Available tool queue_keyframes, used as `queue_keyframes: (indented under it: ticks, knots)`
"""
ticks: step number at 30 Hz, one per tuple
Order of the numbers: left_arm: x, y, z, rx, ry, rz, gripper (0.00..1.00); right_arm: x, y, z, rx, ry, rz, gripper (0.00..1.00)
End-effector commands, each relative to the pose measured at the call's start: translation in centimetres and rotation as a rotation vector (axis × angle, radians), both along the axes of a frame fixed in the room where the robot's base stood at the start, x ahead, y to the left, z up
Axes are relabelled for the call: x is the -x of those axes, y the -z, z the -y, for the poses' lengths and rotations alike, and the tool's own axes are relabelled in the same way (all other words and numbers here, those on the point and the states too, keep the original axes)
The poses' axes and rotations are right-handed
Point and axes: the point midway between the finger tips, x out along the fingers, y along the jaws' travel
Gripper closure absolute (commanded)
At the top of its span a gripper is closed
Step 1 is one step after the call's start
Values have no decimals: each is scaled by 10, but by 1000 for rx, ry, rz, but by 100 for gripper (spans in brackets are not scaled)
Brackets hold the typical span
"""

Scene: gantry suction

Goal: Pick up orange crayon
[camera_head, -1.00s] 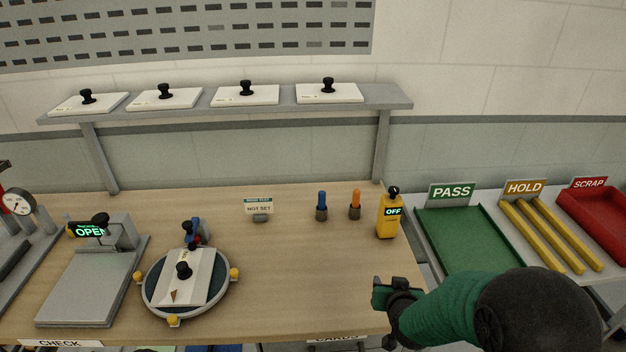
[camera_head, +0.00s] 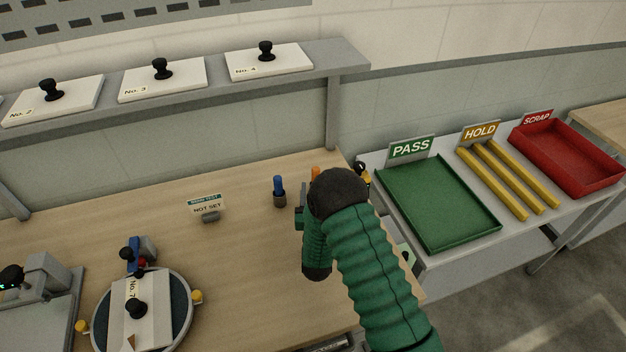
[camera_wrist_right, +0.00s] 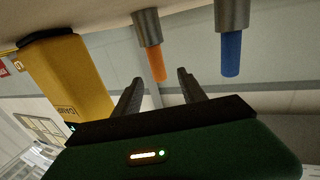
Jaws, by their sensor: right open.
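The orange crayon (camera_head: 315,173) stands upright at the back right of the wooden bench; only its top shows past my right arm. In the right wrist view, which is upside down, the orange crayon (camera_wrist_right: 156,64) sits in a grey holder (camera_wrist_right: 147,27). My right gripper (camera_wrist_right: 160,77) is open, its two fingers pointing toward the crayon, one on each side of it in the picture. I cannot tell whether the crayon is between the fingers in depth. In the head view my right gripper (camera_head: 300,217) is largely covered by the arm. My left gripper is not in view.
A blue crayon (camera_head: 279,188) in a holder stands to the left, also in the wrist view (camera_wrist_right: 231,53). A yellow device (camera_wrist_right: 66,77) stands on the other side. A NOT SET sign (camera_head: 206,205) and a round fixture (camera_head: 101,315) are further left. A green PASS tray (camera_head: 455,215) is right.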

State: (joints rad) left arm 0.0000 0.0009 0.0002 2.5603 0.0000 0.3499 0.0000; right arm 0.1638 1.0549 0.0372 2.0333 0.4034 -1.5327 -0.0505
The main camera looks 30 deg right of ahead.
Motion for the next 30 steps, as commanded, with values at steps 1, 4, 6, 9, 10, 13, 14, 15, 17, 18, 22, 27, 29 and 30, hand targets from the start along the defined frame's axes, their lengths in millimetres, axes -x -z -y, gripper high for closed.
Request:
queue_keyframes:
  ticks: [1,4,6,9,10,13,14,15,17,18,22,27,29,30]
  knots:
    - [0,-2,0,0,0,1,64,-6,-3,5,1,4,5,51]
    - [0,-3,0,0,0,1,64,-15,-2,11,1,3,3,51]
    - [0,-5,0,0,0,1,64,-25,-3,17,1,3,4,51]
    - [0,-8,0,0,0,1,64,-42,-4,28,1,4,5,51]
    - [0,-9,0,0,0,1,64,-47,-3,31,0,3,4,51]
    - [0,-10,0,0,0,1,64,-57,-3,37,2,2,3,51]
    - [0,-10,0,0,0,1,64,-58,-3,38,2,2,3,51]
    - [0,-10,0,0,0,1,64,-59,-3,38,2,2,3,51]
    - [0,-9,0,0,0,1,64,-59,-2,38,1,1,2,51]
    - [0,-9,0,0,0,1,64,-59,-3,38,1,1,2,51]
    - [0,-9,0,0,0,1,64,-59,-3,38,1,1,2,60]
    - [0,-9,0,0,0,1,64,-59,-3,37,1,1,2,83]
    - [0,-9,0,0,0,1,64,-59,-3,37,1,1,2,91]
    - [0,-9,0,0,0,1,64,-59,-3,37,1,1,2,96]
